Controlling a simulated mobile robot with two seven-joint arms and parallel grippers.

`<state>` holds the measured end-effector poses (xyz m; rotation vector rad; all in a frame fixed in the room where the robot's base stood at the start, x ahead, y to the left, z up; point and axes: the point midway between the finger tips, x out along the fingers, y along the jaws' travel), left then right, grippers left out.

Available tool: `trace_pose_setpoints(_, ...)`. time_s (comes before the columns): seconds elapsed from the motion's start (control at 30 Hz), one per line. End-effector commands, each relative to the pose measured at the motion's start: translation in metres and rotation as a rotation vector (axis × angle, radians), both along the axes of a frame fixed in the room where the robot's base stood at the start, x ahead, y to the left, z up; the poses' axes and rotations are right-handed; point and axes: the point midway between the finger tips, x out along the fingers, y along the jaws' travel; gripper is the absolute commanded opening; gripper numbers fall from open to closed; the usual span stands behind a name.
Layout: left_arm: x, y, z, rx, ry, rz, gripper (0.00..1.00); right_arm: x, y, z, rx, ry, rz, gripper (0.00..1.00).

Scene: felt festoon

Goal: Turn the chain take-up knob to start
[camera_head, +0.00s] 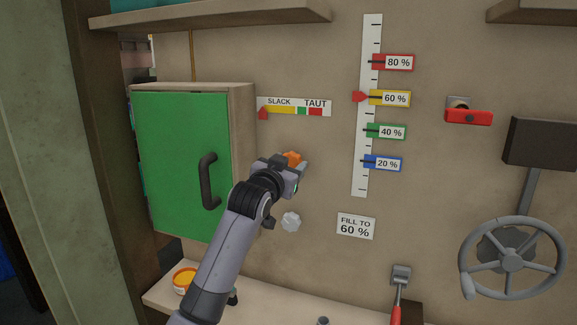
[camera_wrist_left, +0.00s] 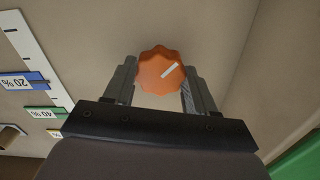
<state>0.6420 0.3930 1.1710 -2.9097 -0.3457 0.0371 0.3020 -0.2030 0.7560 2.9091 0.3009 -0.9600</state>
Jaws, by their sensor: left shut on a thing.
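The orange scalloped knob (camera_head: 293,157) is on the beige wall, below the SLACK–TAUT gauge (camera_head: 303,108). My left gripper (camera_head: 284,168) is shut on the knob and hides part of it in the head view. In the left wrist view, the fingers of my left gripper (camera_wrist_left: 161,84) stand on either side of the knob (camera_wrist_left: 160,74), whose white index line runs diagonally. The gauge's red pointer (camera_head: 263,114) sits at the SLACK end. My right gripper is not in view.
A green cabinet door (camera_head: 180,155) with a dark handle (camera_head: 207,181) is close left of my arm. A pale knob (camera_head: 291,222) is below my gripper. A percent scale (camera_head: 366,120), red-handled lever (camera_head: 397,300) and grey handwheel (camera_head: 511,258) are to the right.

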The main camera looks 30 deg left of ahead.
Motion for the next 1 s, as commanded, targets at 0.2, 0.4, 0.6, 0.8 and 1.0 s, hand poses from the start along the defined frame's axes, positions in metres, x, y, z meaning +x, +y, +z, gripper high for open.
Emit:
trace_pose_setpoints(0.2, 0.0, 0.0, 0.001, -0.007, -0.003, 0.0, 0.25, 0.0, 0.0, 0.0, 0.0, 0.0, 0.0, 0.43)
trace_pose_setpoints(0.4, 0.0, 0.0, 0.001, -0.007, -0.003, 0.0, 0.81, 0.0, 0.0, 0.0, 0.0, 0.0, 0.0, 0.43)
trace_pose_setpoints(0.6, 0.0, 0.0, 0.0, -0.005, -0.002, 0.0, 0.81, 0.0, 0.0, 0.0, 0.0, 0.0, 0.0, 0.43)
trace_pose_setpoints(0.8, -0.004, -0.001, 0.0, -0.003, -0.003, 0.0, 0.81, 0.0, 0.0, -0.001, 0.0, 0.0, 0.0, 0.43)
trace_pose_setpoints(1.0, -0.024, -0.006, -0.001, -0.003, -0.004, -0.002, 0.81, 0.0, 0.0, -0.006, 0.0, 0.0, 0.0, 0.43)
